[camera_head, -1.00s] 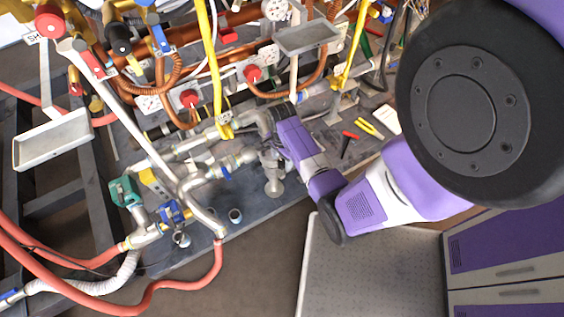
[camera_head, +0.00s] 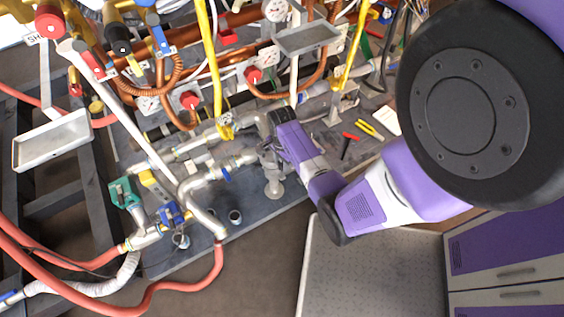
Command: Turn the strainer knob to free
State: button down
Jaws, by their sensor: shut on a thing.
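My gripper (camera_head: 268,150) is at the pipework near the middle of the bench, at the end of my purple and white arm. Its fingers are small and partly hidden by the wrist, and they are closed at a grey metal fitting (camera_head: 274,186) on a stand. The strainer knob cannot be made out clearly; it seems to be between the fingers, at the end of the silver pipe (camera_head: 238,160). The knob's angle cannot be read from this view.
Red valve knobs (camera_head: 190,100), copper pipes and gauges fill the back. Yellow-handled pliers (camera_head: 370,128) lie right of my arm. A grey tray (camera_head: 52,140) is at left. A red hose (camera_head: 150,300) runs along the front. The floor in front is partly clear.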

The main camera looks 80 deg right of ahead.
jog(key=n+p, duration=0.2)
jog(key=n, duration=0.3)
jog(key=shift+r+p, duration=0.1)
jog(key=shift+p, duration=0.2)
jog(key=n+p, duration=0.1)
jog(key=n, duration=0.3)
jog(key=shift+a, duration=0.1)
jog(key=n+p, duration=0.1)
jog(key=n, duration=0.4)
jog(key=shift+n+p, duration=0.3)
jog(key=shift+n, duration=1.9)
jog(key=c, duration=1.1)
grip_release()
jog(key=shift+o, duration=0.2)
